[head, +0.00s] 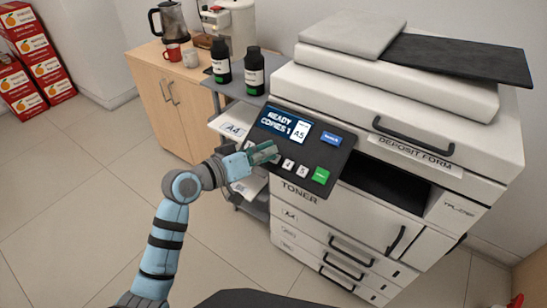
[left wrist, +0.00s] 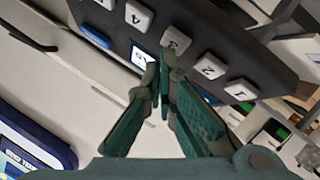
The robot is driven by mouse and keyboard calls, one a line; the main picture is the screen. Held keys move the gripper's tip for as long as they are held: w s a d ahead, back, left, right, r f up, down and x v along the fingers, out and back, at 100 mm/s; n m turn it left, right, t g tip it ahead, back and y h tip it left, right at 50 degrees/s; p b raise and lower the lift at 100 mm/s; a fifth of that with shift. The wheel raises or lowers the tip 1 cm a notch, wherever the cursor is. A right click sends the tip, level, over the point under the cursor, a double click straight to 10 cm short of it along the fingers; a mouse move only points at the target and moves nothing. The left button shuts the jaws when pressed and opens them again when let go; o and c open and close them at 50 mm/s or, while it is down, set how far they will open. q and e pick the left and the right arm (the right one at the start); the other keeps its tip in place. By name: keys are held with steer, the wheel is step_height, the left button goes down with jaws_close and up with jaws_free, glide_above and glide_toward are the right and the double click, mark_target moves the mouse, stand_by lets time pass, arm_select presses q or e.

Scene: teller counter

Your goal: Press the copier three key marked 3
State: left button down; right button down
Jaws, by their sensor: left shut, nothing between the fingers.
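The copier (head: 400,120) stands at the right of the head view, with a dark tilted control panel (head: 335,160) on its front left. In the left wrist view the white key marked 3 (left wrist: 176,40) sits between the 4 key (left wrist: 138,14) and the 2 key (left wrist: 209,67). My left gripper (head: 275,153) is shut and empty over the panel's lower left and hides some keys in the head view. Its fingertips (left wrist: 161,72) point at the 3 key and look close to it. I cannot tell whether they touch. My right gripper is not in view.
The 1 key (left wrist: 240,90) lies beyond the 2 key. A green key (head: 321,175), a blue key (head: 331,138) and a display reading READY COPIES 1 (head: 278,122) share the panel. Black bottles (head: 254,72) stand behind it.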

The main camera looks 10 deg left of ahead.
arm_select(q)
steer(key=shift+w+d+f+b, duration=0.1)
steer(key=shift+w+f+b, duration=0.1)
steer(key=shift+f+b, duration=0.15)
stand_by(0.7)
steer(key=shift+s+a+r+p, duration=0.2)
steer(key=shift+s+r+p, duration=0.2)
steer(key=shift+r+p, duration=0.55)
steer(key=shift+f, duration=0.15)
steer(key=r+p, duration=0.1)
steer(key=s+r+p, duration=0.1)
steer(key=p, duration=0.1)
steer(key=s+a+r+p, duration=0.1)
steer(key=r+p, duration=0.1)
steer(key=shift+s, duration=0.25)
stand_by(0.5)
